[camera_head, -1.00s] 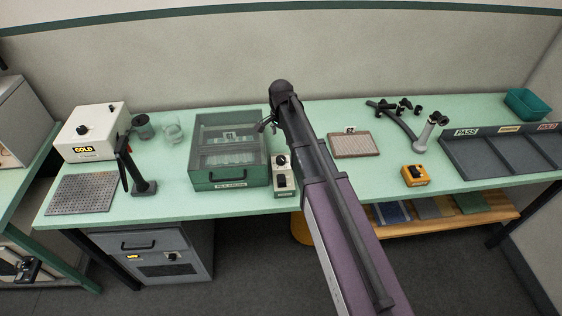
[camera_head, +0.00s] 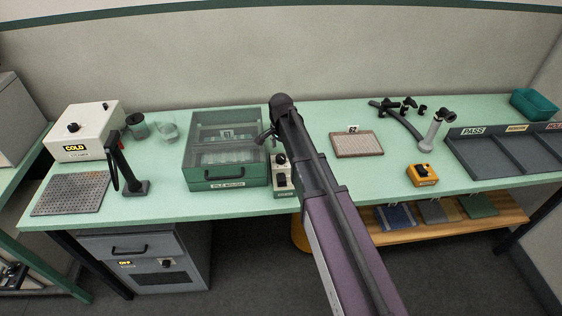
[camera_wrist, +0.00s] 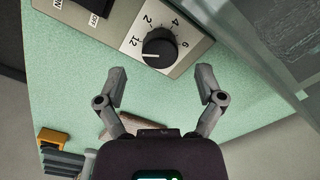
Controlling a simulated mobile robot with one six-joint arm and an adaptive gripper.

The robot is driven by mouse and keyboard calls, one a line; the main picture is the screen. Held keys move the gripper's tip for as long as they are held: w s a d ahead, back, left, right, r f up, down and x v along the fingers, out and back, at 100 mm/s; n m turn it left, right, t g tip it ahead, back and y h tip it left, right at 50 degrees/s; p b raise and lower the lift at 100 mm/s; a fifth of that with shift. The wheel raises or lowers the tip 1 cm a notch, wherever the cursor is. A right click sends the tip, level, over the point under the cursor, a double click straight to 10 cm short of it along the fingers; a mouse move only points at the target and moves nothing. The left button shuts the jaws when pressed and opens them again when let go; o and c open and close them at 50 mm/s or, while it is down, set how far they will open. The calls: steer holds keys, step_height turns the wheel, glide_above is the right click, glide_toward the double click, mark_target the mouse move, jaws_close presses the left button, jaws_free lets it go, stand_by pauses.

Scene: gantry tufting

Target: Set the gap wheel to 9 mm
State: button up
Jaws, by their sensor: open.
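A round black dial knob (camera_wrist: 158,47) with the numbers 12, 2, 4 and 6 showing around it is on a light panel in the wrist view. In the head view the panel is the small control box (camera_head: 283,188) at the bench's front edge, partly covered by my arm. My gripper (camera_wrist: 162,82) is open and empty, its two fingers apart just below the knob in the wrist view, not visibly touching it. In the head view my gripper (camera_head: 264,134) is small above the box.
A green glass-lidded pile gauge case (camera_head: 225,185) stands directly left of the box. An ON/OFF switch (camera_wrist: 97,4) shares the panel. A black post (camera_head: 136,188) stands further left. A tufted sample (camera_head: 357,145) and a yellow device (camera_head: 422,176) lie to the right, with bare bench between.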

mark_target(281, 157)
steer(key=shift+f+b, duration=1.6)
steer(key=shift+f, duration=0.25)
steer(key=c, duration=1.1)
